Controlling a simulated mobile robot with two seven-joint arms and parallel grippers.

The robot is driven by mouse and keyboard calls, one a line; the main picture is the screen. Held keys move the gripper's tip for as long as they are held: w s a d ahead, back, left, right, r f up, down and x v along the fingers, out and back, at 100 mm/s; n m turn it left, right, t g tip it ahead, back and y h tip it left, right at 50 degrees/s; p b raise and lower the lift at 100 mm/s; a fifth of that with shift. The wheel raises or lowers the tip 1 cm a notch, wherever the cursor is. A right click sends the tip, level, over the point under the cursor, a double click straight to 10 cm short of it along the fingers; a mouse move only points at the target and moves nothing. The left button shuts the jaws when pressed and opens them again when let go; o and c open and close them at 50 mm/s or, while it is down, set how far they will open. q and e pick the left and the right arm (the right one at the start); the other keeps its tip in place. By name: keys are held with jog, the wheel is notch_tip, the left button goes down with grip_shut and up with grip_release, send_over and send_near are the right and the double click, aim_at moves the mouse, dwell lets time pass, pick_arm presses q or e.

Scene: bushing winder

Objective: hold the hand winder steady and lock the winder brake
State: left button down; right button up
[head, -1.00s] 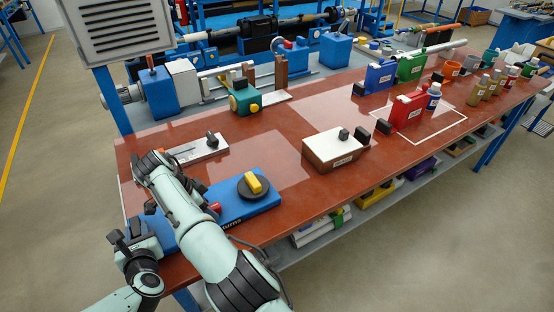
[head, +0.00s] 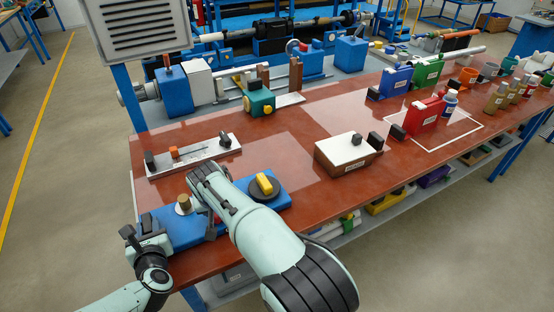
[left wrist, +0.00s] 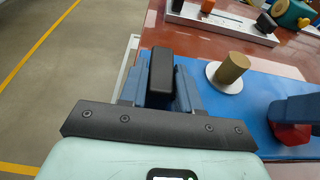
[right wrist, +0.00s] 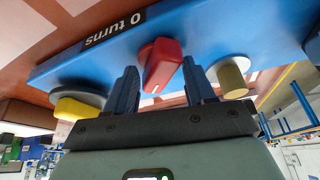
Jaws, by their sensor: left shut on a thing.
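The hand winder is a blue base (head: 185,232) on the near left of the bench. Its "0 turns" label shows in the right wrist view. My left gripper (left wrist: 161,88) is shut on the black upright grip (left wrist: 161,70) at the winder's left end. A brass post (left wrist: 232,69) on a white disc stands beside it. The red knob (right wrist: 160,62) sits between the spread fingers of my right gripper (right wrist: 161,88), which is open around it. Contact cannot be told. A yellow knob on a dark disc (head: 264,185) is at the winder's right end.
A metal plate (head: 195,156) with black blocks and an orange slider lies behind the winder. A white-topped brown box (head: 347,155) stands to the right. Red, green and blue holders and bottles stand further right. The bench middle is clear.

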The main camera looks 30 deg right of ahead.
jog(key=shift+d+n+y, duration=0.1)
jog(key=shift+n+y, duration=0.3)
jog(key=shift+n, duration=0.7)
jog(key=v, duration=1.2)
jog(key=d+f+m+t+h, duration=0.1)
jog(key=d+f+m, duration=0.1)
jog(key=d, duration=1.4)
jog(key=d+f+m+t+h, duration=0.1)
jog(key=d+f+m, duration=0.2)
jog(key=d, duration=1.2)
jog(key=shift+d+m+t+h, duration=0.3)
jog(key=shift+d+m+h, duration=0.1)
jog(key=shift+m, duration=0.6)
jog(key=shift+o, duration=0.3)
